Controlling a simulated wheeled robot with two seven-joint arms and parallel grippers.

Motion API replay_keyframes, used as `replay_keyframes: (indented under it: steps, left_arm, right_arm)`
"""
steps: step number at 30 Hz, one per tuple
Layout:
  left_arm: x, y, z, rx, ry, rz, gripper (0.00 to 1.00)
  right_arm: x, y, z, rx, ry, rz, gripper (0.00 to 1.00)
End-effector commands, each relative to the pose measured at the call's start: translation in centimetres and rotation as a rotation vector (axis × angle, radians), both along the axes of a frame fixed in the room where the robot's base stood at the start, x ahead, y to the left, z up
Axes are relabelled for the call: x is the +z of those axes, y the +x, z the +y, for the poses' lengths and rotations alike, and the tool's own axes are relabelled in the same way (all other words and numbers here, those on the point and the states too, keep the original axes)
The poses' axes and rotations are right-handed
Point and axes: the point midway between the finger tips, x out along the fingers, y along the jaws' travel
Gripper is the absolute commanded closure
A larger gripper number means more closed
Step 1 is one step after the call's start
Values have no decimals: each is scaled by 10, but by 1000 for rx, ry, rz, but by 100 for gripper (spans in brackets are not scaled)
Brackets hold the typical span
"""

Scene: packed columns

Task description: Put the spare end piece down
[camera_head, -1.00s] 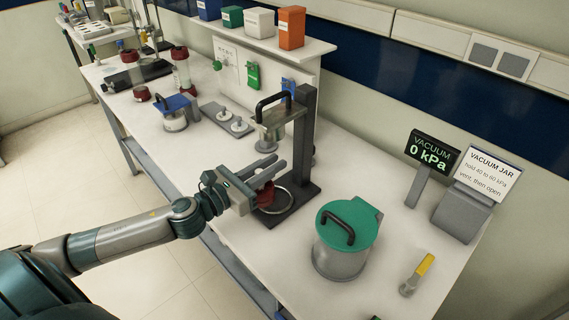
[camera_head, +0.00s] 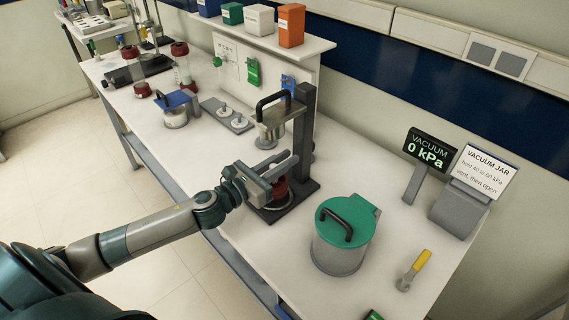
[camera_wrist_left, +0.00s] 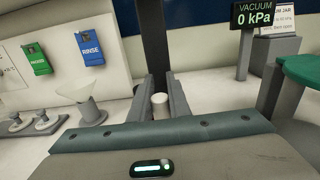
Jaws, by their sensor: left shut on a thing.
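My left gripper (camera_head: 283,168) is shut on a dark red end piece (camera_head: 280,189) at the press stand. The end piece is just over or on the round ring of the stand's dark base (camera_head: 303,193); I cannot tell whether it touches. The fingers partly hide it. In the left wrist view the fingers (camera_wrist_left: 162,100) stand on both sides of a pale stub (camera_wrist_left: 160,104). The stand's head with a black handle (camera_head: 273,113) is above the gripper. My right gripper is not in view.
A jar with a green lid (camera_head: 345,228) stands to the right of the stand. A yellow-handled valve (camera_head: 415,268) and the vacuum display (camera_head: 428,149) are further right. A blue-topped fixture (camera_head: 177,106) and a grey plate with small pieces (camera_head: 226,116) are at the left. Bare bench lies between.

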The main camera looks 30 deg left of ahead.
Motion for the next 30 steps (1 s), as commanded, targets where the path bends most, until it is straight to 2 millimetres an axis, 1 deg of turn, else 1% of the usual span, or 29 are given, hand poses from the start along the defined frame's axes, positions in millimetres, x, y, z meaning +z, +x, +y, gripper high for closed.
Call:
replay_keyframes:
  steps: [3, 6, 14, 28, 29, 30]
  left_arm:
    - [-10, 0, 0, 1, -3, 1, 100]
    - [-14, 0, 0, 0, -1, 0, 100]
    - [-15, 0, 0, -1, 0, 0, 100]
    - [-27, 0, 0, -1, 0, 0, 100]
    - [-26, 0, 0, -1, 0, 0, 79]
    - [-26, 0, 0, -1, 0, 0, 70]
  right_arm:
    - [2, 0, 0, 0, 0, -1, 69]
    - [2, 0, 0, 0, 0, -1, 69]
    - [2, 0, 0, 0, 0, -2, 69]
    - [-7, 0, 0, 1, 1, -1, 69]
    - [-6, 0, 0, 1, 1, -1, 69]
    - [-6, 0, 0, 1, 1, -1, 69]
